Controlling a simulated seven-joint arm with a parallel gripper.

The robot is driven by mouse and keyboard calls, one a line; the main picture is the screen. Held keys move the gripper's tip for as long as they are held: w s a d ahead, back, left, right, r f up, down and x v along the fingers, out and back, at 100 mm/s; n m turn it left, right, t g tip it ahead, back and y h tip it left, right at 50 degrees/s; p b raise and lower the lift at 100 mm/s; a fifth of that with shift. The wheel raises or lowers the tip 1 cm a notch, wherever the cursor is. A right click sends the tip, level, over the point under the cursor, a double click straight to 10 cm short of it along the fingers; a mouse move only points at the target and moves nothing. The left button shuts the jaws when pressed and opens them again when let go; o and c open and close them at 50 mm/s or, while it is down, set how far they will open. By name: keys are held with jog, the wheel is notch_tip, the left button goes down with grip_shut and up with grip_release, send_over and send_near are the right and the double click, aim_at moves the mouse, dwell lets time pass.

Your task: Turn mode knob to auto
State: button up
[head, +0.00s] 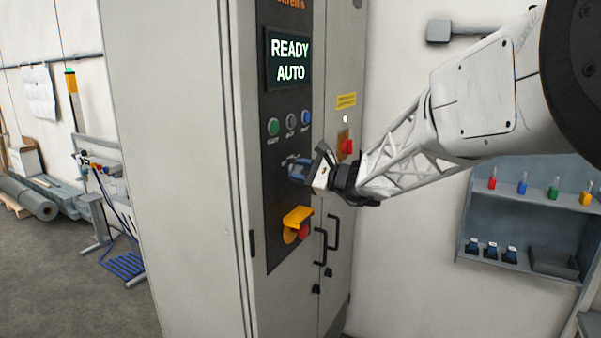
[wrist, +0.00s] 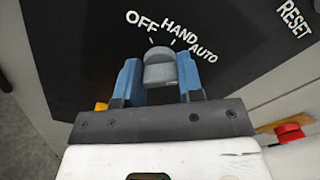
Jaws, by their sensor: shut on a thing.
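The mode knob (wrist: 160,70) is grey and sits on the dark panel (wrist: 85,45) under the white labels OFF, HAND and AUTO. My gripper (head: 299,170) is at the panel in the head view, below the row of round buttons. In the wrist view its two blue fingers (wrist: 160,78) stand on either side of the knob and are shut on it. I cannot tell exactly which label the knob points to. The display (head: 289,60) on the cabinet reads READY AUTO. In the head view the knob is hidden behind my gripper.
Green, grey and blue buttons (head: 290,122) sit above my gripper. A yellow-shrouded red button (head: 298,223) is just below. A red switch (head: 347,146) and black door handles (head: 327,240) are to the right. A tool shelf (head: 530,215) stands at the far right.

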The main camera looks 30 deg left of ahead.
dwell(0.3)
jog(key=o, duration=0.9)
jog(key=shift+d, duration=0.1)
jog(key=d, duration=0.7)
jog(key=shift+d, duration=0.3)
